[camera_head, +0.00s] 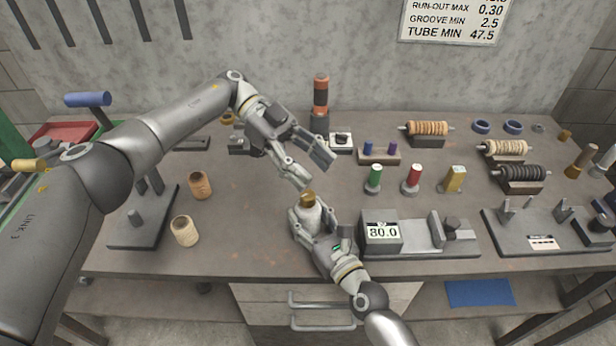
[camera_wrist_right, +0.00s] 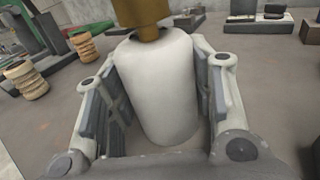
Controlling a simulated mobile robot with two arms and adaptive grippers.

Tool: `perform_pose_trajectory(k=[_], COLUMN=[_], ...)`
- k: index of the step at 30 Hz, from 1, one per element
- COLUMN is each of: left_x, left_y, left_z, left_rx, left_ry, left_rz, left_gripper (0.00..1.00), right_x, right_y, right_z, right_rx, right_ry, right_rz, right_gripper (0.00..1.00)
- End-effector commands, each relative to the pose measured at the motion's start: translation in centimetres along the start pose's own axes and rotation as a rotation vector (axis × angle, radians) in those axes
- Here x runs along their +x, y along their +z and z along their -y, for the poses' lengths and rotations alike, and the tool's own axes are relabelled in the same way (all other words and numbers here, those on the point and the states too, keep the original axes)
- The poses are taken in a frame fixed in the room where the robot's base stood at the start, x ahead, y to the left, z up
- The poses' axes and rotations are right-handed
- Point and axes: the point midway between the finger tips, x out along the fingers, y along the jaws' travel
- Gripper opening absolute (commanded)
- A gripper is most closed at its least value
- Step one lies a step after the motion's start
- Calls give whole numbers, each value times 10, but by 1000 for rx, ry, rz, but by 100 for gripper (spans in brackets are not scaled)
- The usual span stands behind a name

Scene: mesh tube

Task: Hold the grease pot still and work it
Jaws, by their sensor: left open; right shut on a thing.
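The grease pot is a whitish cylinder (camera_wrist_right: 158,88) with a brass-coloured top (camera_head: 308,199). It stands near the front middle of the bench in the head view. My right gripper (camera_head: 310,222) is shut on the pot's body, with a finger on each side; the right wrist view shows the pot upright between them. My left gripper (camera_head: 311,168) is open and empty, above and just behind the brass top, with its fingers pointing down and to the right. I see no contact between the left fingers and the top.
A gauge reading 80.0 (camera_head: 382,232) stands close to the right of the pot. Two tan spools (camera_head: 184,230) and a grey stand (camera_head: 143,230) are to the left. Small coloured bottles (camera_head: 411,178) stand behind right. The bench front is clear left of the pot.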

Motion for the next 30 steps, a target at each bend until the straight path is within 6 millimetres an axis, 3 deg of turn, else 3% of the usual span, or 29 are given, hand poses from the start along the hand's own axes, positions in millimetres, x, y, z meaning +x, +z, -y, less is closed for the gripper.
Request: perform_pose_trajectory(k=[7, 13, 22, 30], left_x=[29, 32, 2, -32], left_y=[28, 40, 47, 55], left_z=[-8, -16, -35, -70], left_rx=[-103, -181, -272, -331], left_ry=[-123, -286, -603, -848], left_rz=[-57, -84, -104, -58], left_gripper=[51, 51, 51, 51], right_x=[0, 0, 0, 0], right_y=[0, 0, 0, 0], right_z=[0, 0, 0, 0], right_rx=[0, 0, 0, 1], right_ry=[-1, 0, 0, 1], right_rz=[0, 0, -1, -1], right_gripper=[16, 16, 16, 16])
